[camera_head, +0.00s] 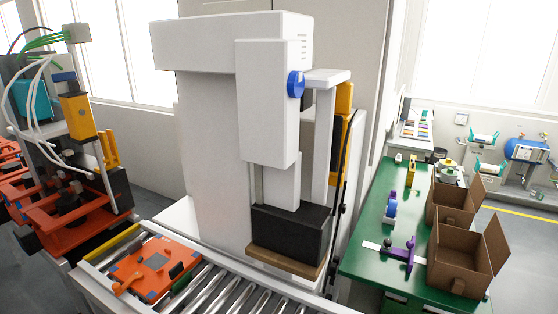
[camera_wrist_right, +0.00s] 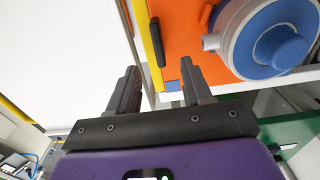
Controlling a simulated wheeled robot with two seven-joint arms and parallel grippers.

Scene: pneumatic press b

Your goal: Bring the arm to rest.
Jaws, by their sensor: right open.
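My right gripper (camera_wrist_right: 160,68) shows in the right wrist view. Its two dark fingers stand apart with nothing between them. An orange panel (camera_wrist_right: 182,28) with a dark handle (camera_wrist_right: 157,42) lies beyond the fingertips. A grey round part with a blue cap (camera_wrist_right: 283,46) is to their right. I cannot tell whether the fingers touch anything. Neither of my grippers shows in the head view. A tall white press (camera_head: 208,140) with a blue knob (camera_head: 295,84) stands in the middle there, with a black block (camera_head: 290,235) low at its front.
A roller conveyor (camera_head: 235,297) runs before the press, carrying an orange plate (camera_head: 152,266). An orange fixture (camera_head: 75,215) stands at the left. At the right, a green table (camera_head: 372,228) holds open cardboard boxes (camera_head: 462,262) and a purple tool (camera_head: 398,253).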

